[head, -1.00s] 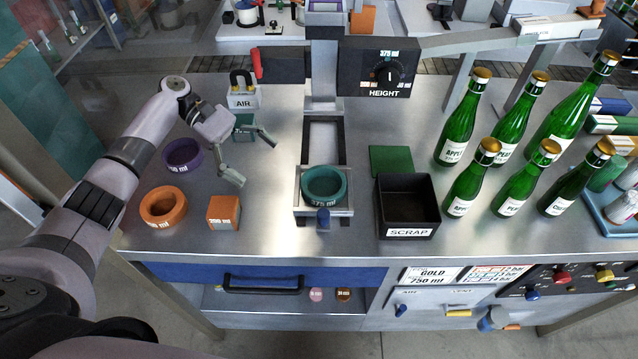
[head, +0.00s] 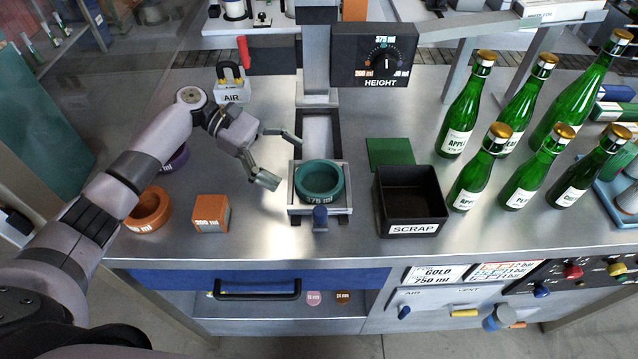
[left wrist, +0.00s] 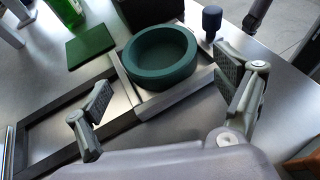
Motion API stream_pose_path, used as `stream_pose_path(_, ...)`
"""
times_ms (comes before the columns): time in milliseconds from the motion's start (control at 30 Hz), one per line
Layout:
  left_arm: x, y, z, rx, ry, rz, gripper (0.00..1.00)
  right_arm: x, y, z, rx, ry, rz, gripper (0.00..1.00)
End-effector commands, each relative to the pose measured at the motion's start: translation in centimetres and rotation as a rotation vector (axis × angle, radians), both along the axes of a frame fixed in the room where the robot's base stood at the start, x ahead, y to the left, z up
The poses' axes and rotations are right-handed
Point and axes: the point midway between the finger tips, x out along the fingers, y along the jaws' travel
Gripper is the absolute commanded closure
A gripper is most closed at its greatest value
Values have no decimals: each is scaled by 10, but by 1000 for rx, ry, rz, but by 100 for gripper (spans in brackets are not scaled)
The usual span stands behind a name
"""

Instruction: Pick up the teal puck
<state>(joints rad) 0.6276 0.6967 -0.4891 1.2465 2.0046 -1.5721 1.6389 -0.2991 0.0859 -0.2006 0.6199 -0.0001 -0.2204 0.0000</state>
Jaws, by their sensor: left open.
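The teal puck (head: 320,182), a round, dish-shaped piece marked 375 ml, sits in the metal holder (head: 294,202) at the front of the dark-framed slot. It also shows in the left wrist view (left wrist: 160,58), beyond and between my fingers. My left gripper (head: 283,160) is open and empty, just left of the puck, its fingers pointing towards it without visible contact. In the left wrist view my left gripper (left wrist: 165,87) has one finger on each side of the picture. My right gripper is not in view.
A black SCRAP bin (head: 410,203) and a green pad (head: 390,152) are right of the holder. A blue knob (head: 320,216) stands in front. A HEIGHT dial box (head: 387,55) is behind. An orange block (head: 211,214) and orange ring (head: 148,210) lie left; several green bottles (head: 462,115) stand right.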

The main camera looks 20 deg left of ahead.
Motion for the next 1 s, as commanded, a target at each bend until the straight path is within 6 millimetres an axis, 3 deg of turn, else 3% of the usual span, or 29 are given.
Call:
stream_pose_path(400, -4, -47, -18, -1, -2, -1, 11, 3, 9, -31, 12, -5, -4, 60)
stream_pose_path(667, -4, -50, -17, 0, 0, 1, 11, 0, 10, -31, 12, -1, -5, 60)
stream_pose_path(1000, -4, -50, -17, 0, 0, 1, 32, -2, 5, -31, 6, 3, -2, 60)
